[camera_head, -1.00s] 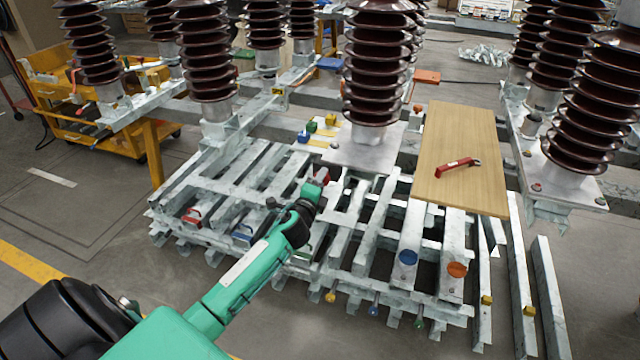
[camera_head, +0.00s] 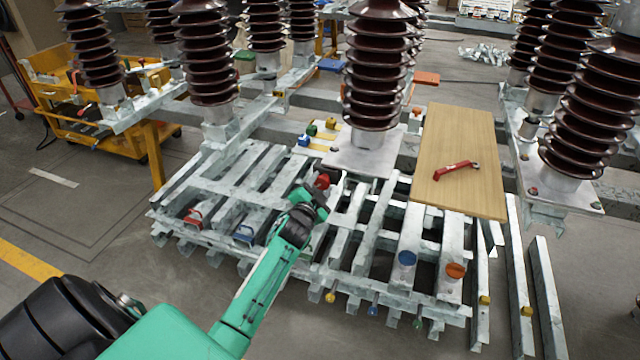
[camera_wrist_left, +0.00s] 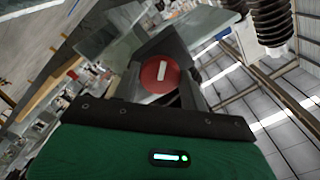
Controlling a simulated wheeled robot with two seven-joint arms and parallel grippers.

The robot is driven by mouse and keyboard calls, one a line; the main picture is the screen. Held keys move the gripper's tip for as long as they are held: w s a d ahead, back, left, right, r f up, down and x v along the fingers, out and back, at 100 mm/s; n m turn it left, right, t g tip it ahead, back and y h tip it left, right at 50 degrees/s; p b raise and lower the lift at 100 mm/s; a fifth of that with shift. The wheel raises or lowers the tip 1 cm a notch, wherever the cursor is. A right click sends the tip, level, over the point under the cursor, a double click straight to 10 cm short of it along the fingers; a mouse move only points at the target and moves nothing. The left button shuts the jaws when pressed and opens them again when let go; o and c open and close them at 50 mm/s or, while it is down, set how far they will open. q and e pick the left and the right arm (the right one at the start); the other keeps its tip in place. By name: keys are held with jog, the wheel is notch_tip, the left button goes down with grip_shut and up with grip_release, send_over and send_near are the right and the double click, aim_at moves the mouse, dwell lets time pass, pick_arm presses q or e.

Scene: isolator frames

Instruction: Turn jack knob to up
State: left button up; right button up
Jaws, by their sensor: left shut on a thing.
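A red round knob (camera_head: 322,181) sits at the middle of the grey slatted metal frame (camera_head: 232,207), partly covered by my gripper. In the left wrist view the red knob (camera_wrist_left: 160,74) faces the camera and bears a white bar, nearly upright and slightly tilted. My left gripper (camera_head: 317,190) is shut on this red knob. In the left wrist view dark finger parts lie on both sides of it. The fingertip contact is too small to tell clearly in the head view. My right gripper is not in view.
A blue disc (camera_head: 407,258) and an orange disc (camera_head: 455,270) sit on the frame's right part. A red clip (camera_head: 193,218) and a blue clip (camera_head: 243,235) sit at its left. A wooden board (camera_head: 458,140) carries a red-handled tool (camera_head: 456,171). Brown ribbed insulators (camera_head: 375,75) rise behind.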

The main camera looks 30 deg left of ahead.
pick_arm(q)
jog(key=n+p, duration=0.2)
jog(key=n, duration=0.3)
jog(key=shift+n, duration=0.3)
jog(key=shift+n+p, duration=0.3)
jog(key=shift+n, duration=0.4)
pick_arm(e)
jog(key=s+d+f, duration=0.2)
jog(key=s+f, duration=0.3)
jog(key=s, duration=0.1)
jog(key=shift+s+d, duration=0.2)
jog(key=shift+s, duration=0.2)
pick_arm(q)
jog(key=shift+f, duration=0.1)
jog(key=o, duration=1)
jog(key=shift+s, duration=0.15)
jog(key=shift+v, duration=6.8)
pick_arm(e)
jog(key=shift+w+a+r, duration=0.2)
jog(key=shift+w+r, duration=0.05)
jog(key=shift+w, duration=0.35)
